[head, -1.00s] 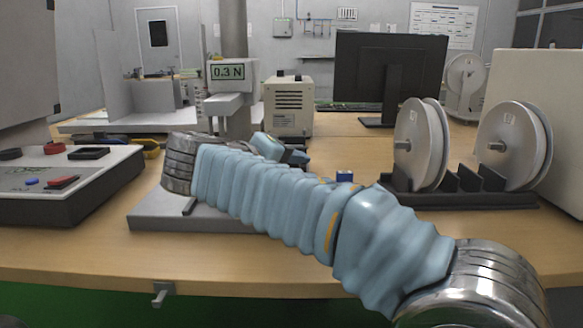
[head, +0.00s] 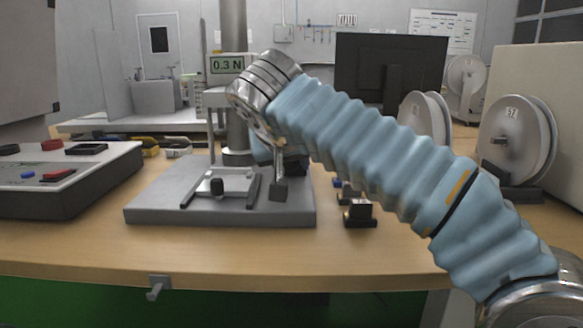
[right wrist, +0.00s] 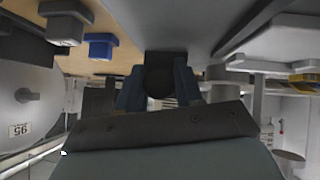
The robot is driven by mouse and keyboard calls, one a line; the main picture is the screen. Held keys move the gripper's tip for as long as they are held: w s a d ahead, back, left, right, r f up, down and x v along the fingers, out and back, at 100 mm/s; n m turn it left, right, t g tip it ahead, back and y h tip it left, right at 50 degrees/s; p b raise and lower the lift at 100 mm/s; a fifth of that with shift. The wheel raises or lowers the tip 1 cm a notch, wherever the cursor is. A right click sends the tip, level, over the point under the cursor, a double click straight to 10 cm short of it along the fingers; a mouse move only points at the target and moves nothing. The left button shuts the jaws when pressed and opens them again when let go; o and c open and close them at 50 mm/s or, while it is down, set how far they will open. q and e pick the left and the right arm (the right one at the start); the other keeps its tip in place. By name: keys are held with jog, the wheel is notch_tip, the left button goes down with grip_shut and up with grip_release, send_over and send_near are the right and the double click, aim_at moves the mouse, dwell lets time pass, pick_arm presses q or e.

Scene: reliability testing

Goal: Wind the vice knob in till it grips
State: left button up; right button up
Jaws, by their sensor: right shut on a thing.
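In the right wrist view, my right gripper (right wrist: 158,82) is shut on a dark, rounded knob (right wrist: 160,70) between its blue fingers. In the head view the gripper sits at the right rear of the grey stand base (head: 150,212), mostly hidden behind my wrist. A dark block (head: 279,190) under a metal rod shows just below the wrist. My left gripper is not in view.
The force gauge (head: 227,66) reads 0.3 N on the stand's column. A control box (head: 70,190) stands left. A small black block (head: 360,212) is right of the base, and cable spools (head: 508,140) stand further right. The front table strip is clear.

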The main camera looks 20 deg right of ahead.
jog(key=m+y+b, duration=0.1)
jog(key=y+b, duration=0.1)
jog(key=m+t+y+b, duration=0.1)
jog(key=y, duration=0.1)
jog(key=shift+f+m, duration=0.25)
jog(key=shift+m, duration=0.05)
jog(key=shift+r+m+t+y+b, duration=0.15)
jog(key=shift+m+t+y+b, duration=0.4)
jog(key=shift+y, duration=0.55)
jog(key=shift+a+m, duration=0.1)
jog(key=shift+m, duration=0.15)
jog(key=o, duration=0.7)
jog(key=p+v, duration=0.3)
jog(key=v, duration=1)
jog(key=shift+s+d, duration=0.25)
jog(key=shift+s, duration=0.2)
